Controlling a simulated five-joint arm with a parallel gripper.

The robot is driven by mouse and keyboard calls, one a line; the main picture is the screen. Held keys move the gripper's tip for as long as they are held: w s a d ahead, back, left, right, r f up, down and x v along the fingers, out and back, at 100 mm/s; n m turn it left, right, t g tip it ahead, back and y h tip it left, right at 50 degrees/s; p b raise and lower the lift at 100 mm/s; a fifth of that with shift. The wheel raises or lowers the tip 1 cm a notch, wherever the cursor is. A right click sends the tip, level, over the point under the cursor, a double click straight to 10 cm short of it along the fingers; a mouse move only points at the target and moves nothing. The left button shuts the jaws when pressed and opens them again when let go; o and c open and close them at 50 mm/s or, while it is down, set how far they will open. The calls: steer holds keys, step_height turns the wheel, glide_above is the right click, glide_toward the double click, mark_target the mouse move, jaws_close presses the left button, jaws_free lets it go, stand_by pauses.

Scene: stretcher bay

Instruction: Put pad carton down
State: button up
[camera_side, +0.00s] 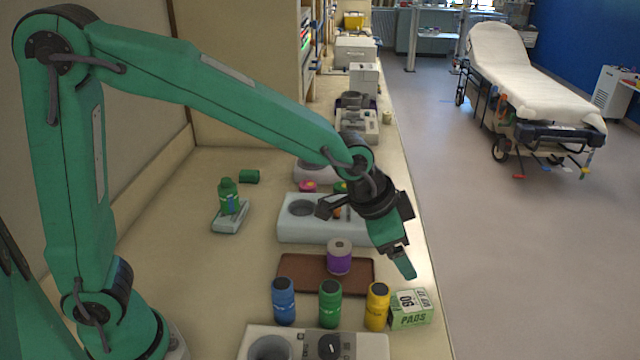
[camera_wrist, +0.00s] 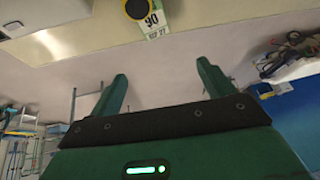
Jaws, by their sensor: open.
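The pad carton (camera_side: 410,312), green and white with "90" and "PADS" on it, stands on the bench at the lower right of the side view, near the bench's edge. It shows only partly at the top of the wrist view (camera_wrist: 154,24). My gripper (camera_side: 405,266) is above the carton and apart from it, pointing down. In the wrist view its two green fingers (camera_wrist: 160,76) are spread with nothing between them.
A yellow bottle (camera_side: 377,306) stands close at the carton's left, then green (camera_side: 330,304) and blue (camera_side: 284,302) ones. A purple-banded roll (camera_side: 339,257) sits on a brown mat (camera_side: 297,272). A white device (camera_side: 285,232) lies behind. The bench's right edge drops to the floor.

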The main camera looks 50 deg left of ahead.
steer(key=shift+v, duration=1.2)
steer(key=s+a+r+n+y, duration=0.2)
steer(key=s+a+r+n, duration=0.2)
steer(key=s+a, duration=1.4)
steer(key=a+n, duration=0.2)
steer(key=n, duration=0.1)
steer(key=shift+s+r+n+t, duration=0.25)
steer(key=shift+n+t, duration=0.05)
steer(key=shift+n, duration=0.1)
